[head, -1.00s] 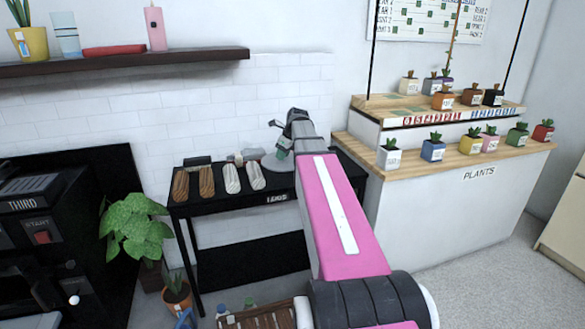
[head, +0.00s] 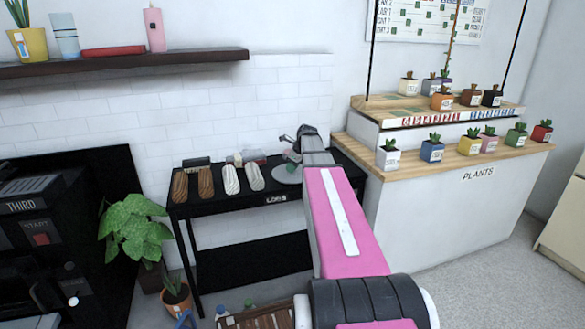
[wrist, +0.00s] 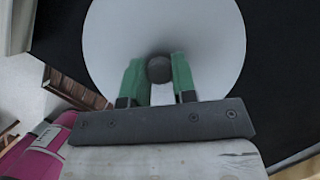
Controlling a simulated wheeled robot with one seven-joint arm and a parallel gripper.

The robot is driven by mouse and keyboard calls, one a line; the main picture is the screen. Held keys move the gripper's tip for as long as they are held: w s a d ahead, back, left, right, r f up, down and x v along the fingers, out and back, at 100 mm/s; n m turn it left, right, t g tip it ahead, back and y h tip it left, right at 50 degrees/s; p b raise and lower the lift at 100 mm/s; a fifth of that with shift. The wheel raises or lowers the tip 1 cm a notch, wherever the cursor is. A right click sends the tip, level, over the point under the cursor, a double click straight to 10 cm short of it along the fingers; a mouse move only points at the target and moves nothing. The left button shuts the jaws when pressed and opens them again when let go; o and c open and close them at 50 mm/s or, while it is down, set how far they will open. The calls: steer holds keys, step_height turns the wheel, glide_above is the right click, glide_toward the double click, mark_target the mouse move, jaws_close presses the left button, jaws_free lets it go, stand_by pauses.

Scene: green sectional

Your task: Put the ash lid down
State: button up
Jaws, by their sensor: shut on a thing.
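The ash lid is a round pale grey disc with a dark knob; it fills the upper middle of the wrist view (wrist: 110,40). My gripper (wrist: 159,72) has green fingers, one on each side of the knob, and is shut on it. In the head view the lid (head: 286,175) shows at the right part of the black table (head: 235,205), below my gripper (head: 293,155). I cannot tell whether the lid touches the tabletop.
Brown logs (head: 206,182) and pale logs (head: 254,177) lie on the table left of the lid. Small pale objects sit behind them. A plant counter (head: 455,205) stands to the right, a leafy plant (head: 135,230) at the left. A wall shelf (head: 120,62) hangs above.

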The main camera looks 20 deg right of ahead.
steer(key=shift+f, duration=0.1)
steer(key=o, duration=0.9)
steer(key=v, duration=1.2)
steer(key=shift+w, duration=0.1)
